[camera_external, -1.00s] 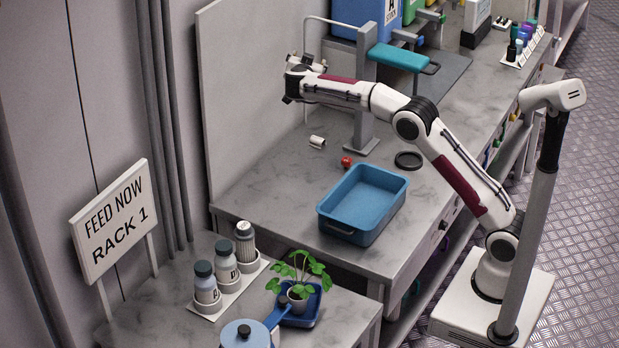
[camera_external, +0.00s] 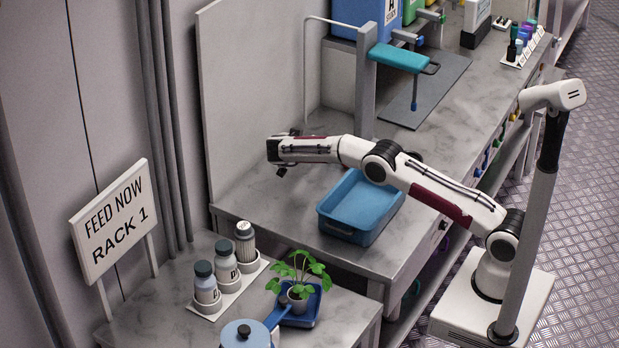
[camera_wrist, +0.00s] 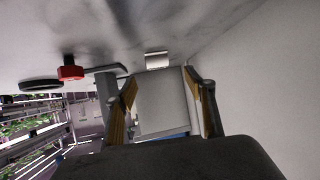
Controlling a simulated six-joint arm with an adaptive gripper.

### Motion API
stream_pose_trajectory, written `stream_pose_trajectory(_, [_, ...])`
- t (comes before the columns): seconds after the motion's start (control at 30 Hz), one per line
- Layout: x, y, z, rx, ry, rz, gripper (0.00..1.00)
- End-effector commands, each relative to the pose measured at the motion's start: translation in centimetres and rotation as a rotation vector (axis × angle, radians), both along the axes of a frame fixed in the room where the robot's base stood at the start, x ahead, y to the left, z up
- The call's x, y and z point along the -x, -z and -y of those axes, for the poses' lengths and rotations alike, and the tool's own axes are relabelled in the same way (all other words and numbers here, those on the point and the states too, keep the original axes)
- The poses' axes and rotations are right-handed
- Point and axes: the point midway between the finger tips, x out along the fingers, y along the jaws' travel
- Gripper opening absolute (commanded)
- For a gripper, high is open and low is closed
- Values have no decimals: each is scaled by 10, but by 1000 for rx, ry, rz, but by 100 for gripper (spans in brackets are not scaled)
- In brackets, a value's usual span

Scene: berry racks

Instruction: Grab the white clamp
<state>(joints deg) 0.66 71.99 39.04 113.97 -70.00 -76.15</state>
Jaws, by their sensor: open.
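A small pale piece (camera_wrist: 157,60), which looks like the white clamp, lies on the grey worktop in the wrist view. It shows just beyond the fingertips and roughly between them, apart from both. In the external view my arm hides the spot where it lay. My gripper (camera_wrist: 160,80) is open, with its two tan-lined fingers spread wide and the clamp not in its grasp. In the external view my gripper (camera_external: 281,168) is over the worktop's left part, close to the upright back panel.
The blue tray (camera_external: 345,230) stands just right of my gripper. A teal-topped stand (camera_external: 366,95) rises behind my arm. A red object (camera_wrist: 70,70) and a dark ring (camera_wrist: 40,85) lie to the left in the wrist view. Bottles (camera_external: 228,275) and a plant (camera_external: 303,270) stand in front.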

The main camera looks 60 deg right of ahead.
Motion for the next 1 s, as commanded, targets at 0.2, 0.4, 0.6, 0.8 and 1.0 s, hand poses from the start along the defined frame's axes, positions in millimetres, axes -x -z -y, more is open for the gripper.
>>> stream_pose_trajectory(0.2, [0,3,0,0,0,-4,54])
stream_pose_trajectory(0.4, [0,4,1,0,0,-4,54])
stream_pose_trajectory(0.6, [-2,10,12,0,1,-3,54])
stream_pose_trajectory(0.8, [-3,15,22,1,1,-3,54])
stream_pose_trajectory(1.0, [-4,15,23,1,-1,-3,54])
